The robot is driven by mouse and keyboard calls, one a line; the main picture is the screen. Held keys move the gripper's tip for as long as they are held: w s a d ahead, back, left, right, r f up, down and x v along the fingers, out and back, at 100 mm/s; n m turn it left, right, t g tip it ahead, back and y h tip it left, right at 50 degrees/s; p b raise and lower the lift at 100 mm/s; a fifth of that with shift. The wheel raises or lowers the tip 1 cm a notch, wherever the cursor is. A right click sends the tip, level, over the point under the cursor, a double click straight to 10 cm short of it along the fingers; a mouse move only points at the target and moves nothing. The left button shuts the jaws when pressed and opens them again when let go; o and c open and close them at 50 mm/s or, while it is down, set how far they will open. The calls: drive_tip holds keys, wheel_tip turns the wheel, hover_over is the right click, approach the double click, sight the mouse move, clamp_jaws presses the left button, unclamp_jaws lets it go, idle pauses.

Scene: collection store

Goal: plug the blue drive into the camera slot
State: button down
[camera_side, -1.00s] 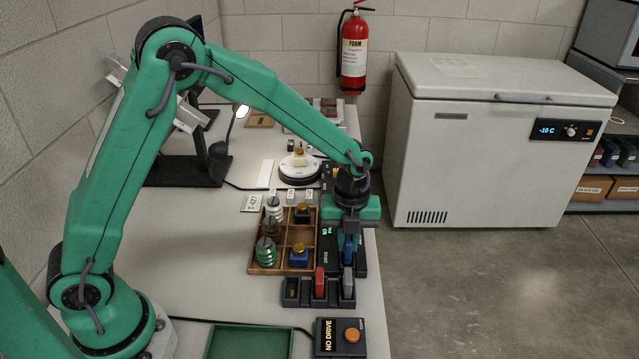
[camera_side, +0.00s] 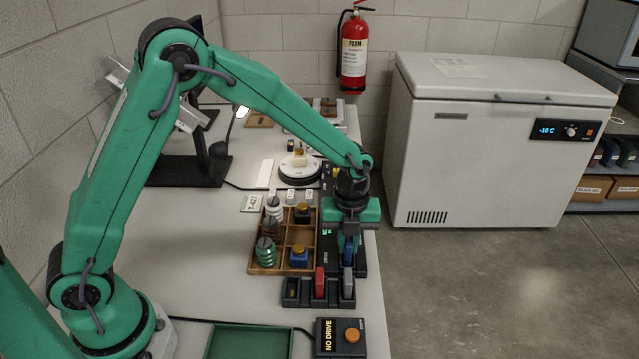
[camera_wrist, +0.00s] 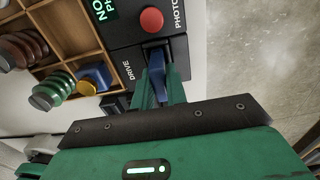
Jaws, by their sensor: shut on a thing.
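My gripper (camera_side: 348,240) is shut on the blue drive (camera_side: 349,249), which stands upright between the fingers. In the wrist view the blue drive (camera_wrist: 157,70) shows between the green fingers of my gripper (camera_wrist: 160,82). Its far end is at the edge of the black camera unit (camera_wrist: 125,60), beside the printed word DRIVE. The black unit also carries a red button and a green-lit display; it shows in the side view (camera_side: 328,262) too. The slot is hidden by the drive and fingers, so I cannot tell how deep the drive sits.
A dark rack (camera_side: 291,293) holding a red drive (camera_side: 320,283) and a grey drive (camera_side: 348,283) stands just in front. A wooden compartment tray (camera_side: 262,268) with coils and small blocks is at left. A NO DRIVE box (camera_side: 328,345) and green tray (camera_side: 250,342) lie nearer.

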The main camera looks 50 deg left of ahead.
sight(348, 240)
drive_tip(key=shift+f, duration=0.6)
idle(0.8)
drive_tip(key=c, duration=1.7)
unclamp_jaws()
drive_tip(key=shift+r, duration=0.1)
drive_tip(key=shift+r, duration=5.4)
drive_tip(key=shift+r, duration=0.1)
